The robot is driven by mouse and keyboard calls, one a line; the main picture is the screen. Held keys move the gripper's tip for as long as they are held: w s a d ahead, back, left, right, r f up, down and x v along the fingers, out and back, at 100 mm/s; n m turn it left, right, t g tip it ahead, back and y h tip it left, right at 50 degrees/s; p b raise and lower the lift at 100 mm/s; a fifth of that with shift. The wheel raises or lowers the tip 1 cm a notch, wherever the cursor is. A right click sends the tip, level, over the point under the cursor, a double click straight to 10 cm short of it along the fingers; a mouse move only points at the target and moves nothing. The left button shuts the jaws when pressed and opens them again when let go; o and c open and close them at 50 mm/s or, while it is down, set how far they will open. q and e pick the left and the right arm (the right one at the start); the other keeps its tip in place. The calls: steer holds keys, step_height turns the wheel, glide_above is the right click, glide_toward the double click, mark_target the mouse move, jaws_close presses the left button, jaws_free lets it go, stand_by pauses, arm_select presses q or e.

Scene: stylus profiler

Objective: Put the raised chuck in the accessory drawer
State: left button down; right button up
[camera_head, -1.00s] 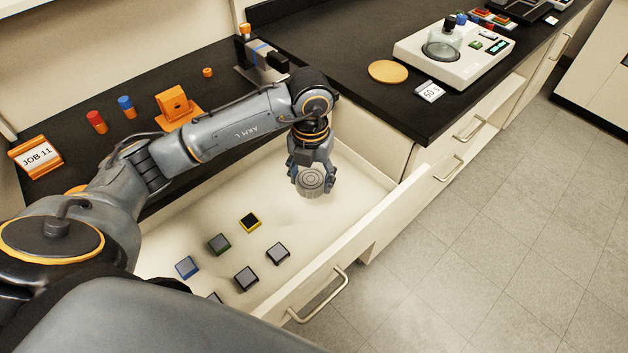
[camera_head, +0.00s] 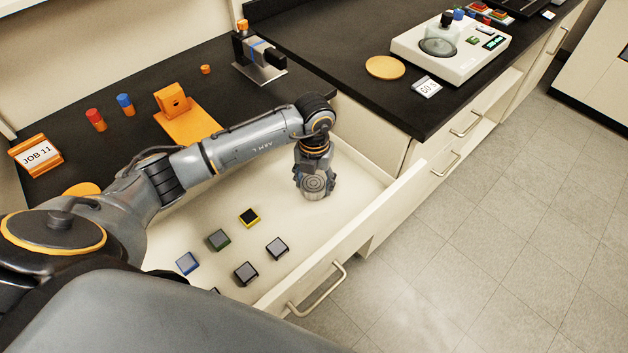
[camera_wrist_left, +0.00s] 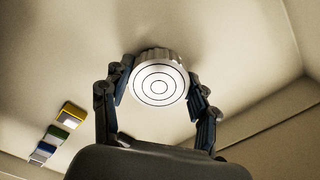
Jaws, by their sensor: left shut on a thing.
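The raised chuck is a round grey metal disc with ring grooves on its top. It shows in the head view (camera_head: 314,186) at the far right part of the open drawer, and in the left wrist view (camera_wrist_left: 158,80). My left gripper (camera_wrist_left: 160,92) has a finger on each side of the chuck and is shut on it. In the head view my left gripper (camera_head: 314,182) is inside the drawer's outline. The accessory drawer (camera_head: 340,248) is pulled open, with a pale floor. Whether the chuck touches the floor I cannot tell. My right gripper is out of view.
An orange stand (camera_head: 190,122) and a profiler-like device (camera_head: 260,62) are on the black counter behind. A white machine (camera_head: 452,48) stands on the right counter.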

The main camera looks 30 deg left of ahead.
mark_target(314, 182)
arm_select(q)
steer(key=shift+c, duration=1.9)
jaws_free()
steer(key=shift+f, duration=0.1)
step_height(314, 182, up, 12)
steer(key=shift+r+b, duration=0.2)
steer(key=shift+b, duration=0.25)
